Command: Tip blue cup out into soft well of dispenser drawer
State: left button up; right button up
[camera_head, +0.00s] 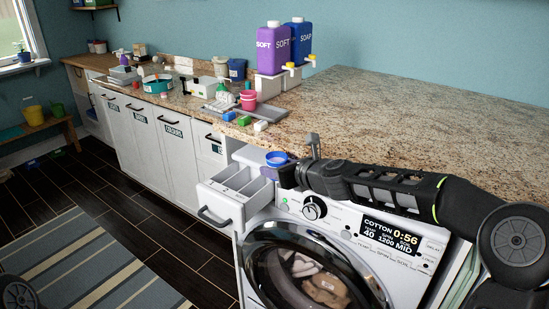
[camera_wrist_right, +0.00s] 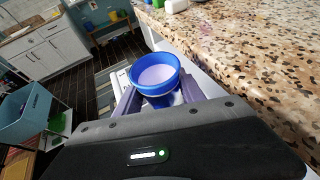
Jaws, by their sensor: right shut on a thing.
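The blue cup (camera_head: 276,158) is held upright near the back right end of the open dispenser drawer. In the right wrist view the blue cup (camera_wrist_right: 140,85) shows a pale lilac liquid inside. My right gripper (camera_head: 284,170) is shut on it, with a finger on each side in the right wrist view (camera_wrist_right: 156,97). The dispenser drawer (camera_head: 221,205) sticks out of the washing machine and has several long wells. I cannot read which one is the soft well. My left gripper is not in view.
The washing machine (camera_head: 350,222) stands under the granite counter (camera_head: 400,100), whose edge runs close behind the cup. Purple SOFT (camera_head: 270,50) and blue SOAP (camera_head: 299,45) dispensers stand on the counter.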

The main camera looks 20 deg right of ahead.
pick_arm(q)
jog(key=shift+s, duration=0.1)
pick_arm(e)
jog(key=s+f+m+t+h, duration=0.1)
jog(key=s+f+m+h, duration=0.2)
jog(key=s+f, duration=0.7)
notch_tip(320, 180, down, 4)
jog(key=shift+a+r+m+h, duration=0.25)
jog(key=shift+m+h, duration=0.15)
jog(key=shift+h, duration=0.3)
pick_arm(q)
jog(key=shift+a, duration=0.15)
